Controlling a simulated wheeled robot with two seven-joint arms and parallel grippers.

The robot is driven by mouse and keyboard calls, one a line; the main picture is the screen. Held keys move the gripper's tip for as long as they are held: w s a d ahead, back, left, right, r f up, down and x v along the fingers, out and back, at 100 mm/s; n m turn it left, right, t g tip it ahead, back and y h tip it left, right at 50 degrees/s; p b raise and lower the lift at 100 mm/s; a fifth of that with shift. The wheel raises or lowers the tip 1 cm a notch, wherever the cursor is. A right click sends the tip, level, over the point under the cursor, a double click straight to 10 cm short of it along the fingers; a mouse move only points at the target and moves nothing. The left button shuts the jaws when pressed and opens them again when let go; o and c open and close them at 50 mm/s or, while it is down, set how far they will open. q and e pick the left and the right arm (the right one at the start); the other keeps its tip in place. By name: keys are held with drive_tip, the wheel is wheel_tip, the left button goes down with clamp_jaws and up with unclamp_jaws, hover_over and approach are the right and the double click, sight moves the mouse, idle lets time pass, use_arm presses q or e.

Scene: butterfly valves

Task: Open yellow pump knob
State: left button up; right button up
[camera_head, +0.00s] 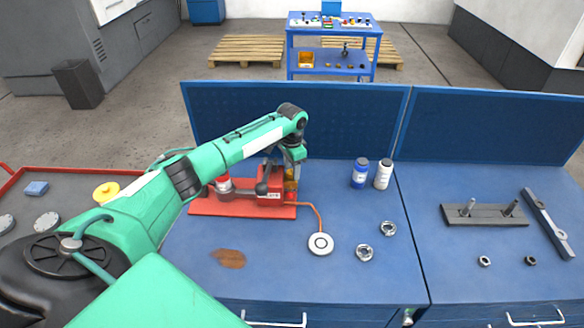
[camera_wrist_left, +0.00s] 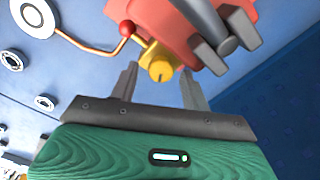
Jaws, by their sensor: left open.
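The red pump (camera_head: 226,206) stands on the blue workbench, partly hidden behind my left arm. Its yellow knob (camera_head: 291,187) shows in part at the pump's right end, below my left gripper (camera_head: 291,166). In the left wrist view the knob (camera_wrist_left: 158,68) is a small yellow cylinder with a slot, on a yellow block at the red body (camera_wrist_left: 165,22). My left gripper (camera_wrist_left: 160,76) is open there, one finger on each side of the knob with gaps between. No contact with the knob is visible. My right gripper is not in view.
A copper-coloured tube runs from the pump to a round white disc (camera_head: 320,244). Two metal rings (camera_head: 388,229) lie right of it. A blue bottle (camera_head: 360,174) and a white bottle (camera_head: 383,175) stand behind. A blue back panel (camera_head: 300,110) rises close behind the pump.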

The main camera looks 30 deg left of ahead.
sight(291, 172)
use_arm(q)
drive_tip(key=shift+s+r+p, duration=0.1)
drive_tip(key=shift+r+p, duration=3.1)
drive_tip(key=shift+r, duration=0.6)
